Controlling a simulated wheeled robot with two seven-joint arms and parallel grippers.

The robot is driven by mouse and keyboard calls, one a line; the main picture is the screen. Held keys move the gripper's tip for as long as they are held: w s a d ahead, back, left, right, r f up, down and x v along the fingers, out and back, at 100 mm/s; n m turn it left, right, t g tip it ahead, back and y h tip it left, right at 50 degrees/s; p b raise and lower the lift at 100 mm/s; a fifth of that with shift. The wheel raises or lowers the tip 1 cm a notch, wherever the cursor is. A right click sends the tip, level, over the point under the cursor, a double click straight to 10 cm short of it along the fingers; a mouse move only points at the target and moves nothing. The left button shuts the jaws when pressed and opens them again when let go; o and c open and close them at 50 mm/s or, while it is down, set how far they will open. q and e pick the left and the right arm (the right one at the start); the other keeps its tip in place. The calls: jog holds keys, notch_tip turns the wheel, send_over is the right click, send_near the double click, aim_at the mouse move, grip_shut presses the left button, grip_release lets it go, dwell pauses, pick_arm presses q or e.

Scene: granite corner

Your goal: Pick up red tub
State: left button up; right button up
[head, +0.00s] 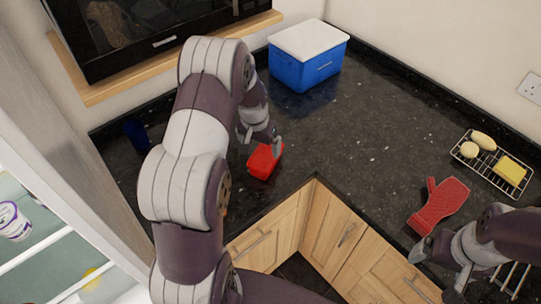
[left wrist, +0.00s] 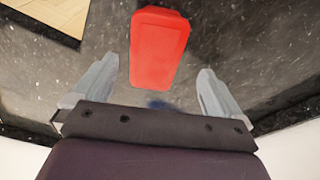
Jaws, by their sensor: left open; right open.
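The red tub (head: 264,161) stands on the dark granite counter near its inner corner edge. In the left wrist view the red tub (left wrist: 158,47) lies ahead of the fingers, in line with the gap between them. My left gripper (head: 261,139) is open and empty, just above and behind the tub in the head view. Its two fingers (left wrist: 154,85) are spread wide in the left wrist view, and neither visibly touches the tub. My right gripper (head: 438,262) is at the lower right, by the counter's front edge, open, with nothing seen in it.
A blue cooler box with a white lid (head: 307,54) stands at the back. A red oven mitt (head: 438,205) and a wire rack (head: 492,163) with yellow items are at right. A dark blue object (head: 137,135) is at left. The counter's middle (head: 365,125) is clear.

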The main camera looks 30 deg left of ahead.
aim_at(266, 154)
pick_arm(q)
jog(key=w+f+p, duration=0.1)
jog(key=f, duration=0.1)
jog(key=w+f, duration=0.1)
jog(key=f, duration=0.1)
jog(key=f+p, duration=0.1)
jog(key=f, duration=0.2)
jog(key=shift+w+d+p, duration=0.35)
jog(key=shift+w, duration=0.05)
jog(key=shift+s+a+f, duration=0.15)
jog(key=shift+s+f, duration=0.1)
jog(key=shift+f, duration=0.05)
jog(key=shift+w, duration=0.2)
jog(key=c, duration=1.2)
jog(key=shift+c, duration=0.2)
pick_arm(e)
jog(key=r, duration=0.1)
jog(key=w+r, duration=0.1)
jog(key=shift+w+r, duration=0.15)
jog(key=shift+r, duration=0.2)
pick_arm(q)
jog(key=shift+r, duration=0.1)
pick_arm(e)
jog(key=shift+f, duration=0.1)
